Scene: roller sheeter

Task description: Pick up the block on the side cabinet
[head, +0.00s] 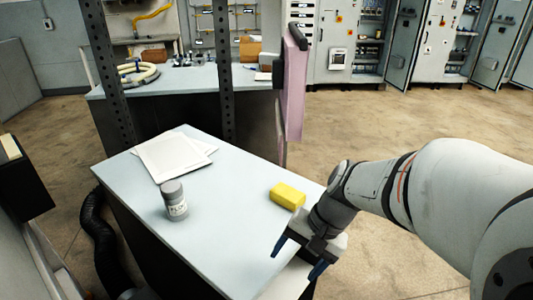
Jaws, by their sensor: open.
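A yellow block (287,196) lies on the light top of the side cabinet (225,235), near its right edge. My gripper (299,258) hangs at the cabinet's front right edge, nearer to the camera than the block. Its two dark blue fingertips are spread apart with nothing between them. The block is outside the fingers, beyond the gripper in the picture. The whole top of the block is in view, with my gripper's body close to its right side in the picture.
A grey labelled jar (174,201) and white sheets (174,155) are on the cabinet top, left of the block. Dark perforated posts (225,75) and a pink panel (292,90) rise behind. A workbench (190,80) stands farther back. Open floor (400,120) lies to the right.

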